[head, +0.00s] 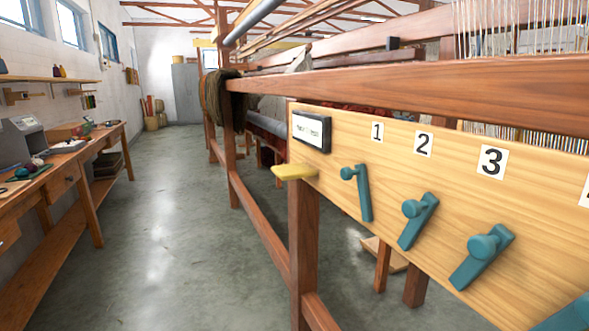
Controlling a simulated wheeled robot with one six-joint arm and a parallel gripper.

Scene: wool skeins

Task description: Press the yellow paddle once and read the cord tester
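The yellow paddle (294,172) sticks out to the left from the lower left corner of a pale wooden board (360,150) on the loom's side. Just above it is a small dark-framed display (311,131), which looks like the cord tester's readout; its small text is too blurred to read. Teal levers hang on the board under number labels: one under 1 (362,190), one under 2 (417,218), one under 3 (482,255), and part of another (572,315) at the lower right edge. They tilt at different angles. My gripper is not visible.
The wooden loom frame (430,85) fills the right side, with dark wool hanging over its beam (217,93). A workbench (70,160) with several items runs along the left wall. The grey floor (165,220) between them is clear, back to a grey cabinet (187,93).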

